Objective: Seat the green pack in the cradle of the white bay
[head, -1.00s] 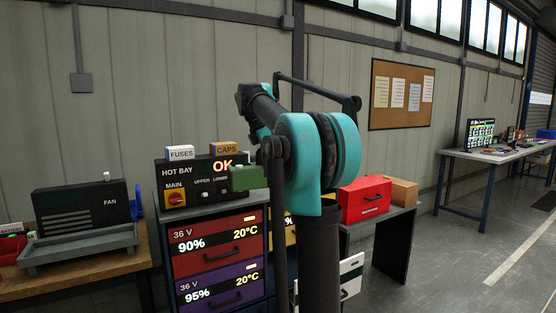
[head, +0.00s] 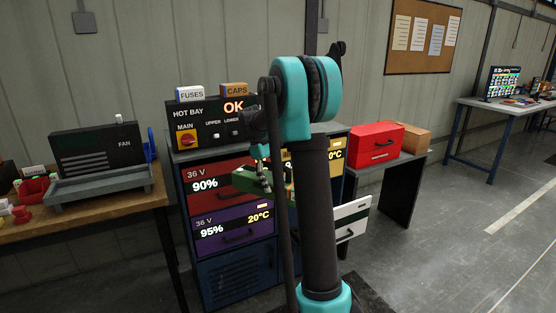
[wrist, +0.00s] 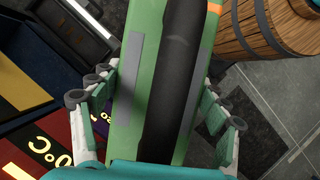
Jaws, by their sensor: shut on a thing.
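The green pack (wrist: 130,100) fills the middle of the wrist view, with a dark strip along it and an orange mark at its far end. My gripper (wrist: 157,110) is shut on it, fingers along both long sides. In the head view the pack (head: 244,181) hangs in front of the bay cabinet, partly hidden by my gripper (head: 262,170) and arm. The white bay (head: 352,216) is a drawer pulled out at the cabinet's lower right, partly behind my arm. An open drawer with a pale edge (wrist: 97,17) shows at upper left in the wrist view.
The hot bay panel (head: 210,122) reads OK. Red (head: 215,178) and purple (head: 235,232) drawers are closed. A red toolbox (head: 377,143) stands on the side bench. A wooden barrel (wrist: 270,28) is close to the pack's far end. Open floor lies to the right.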

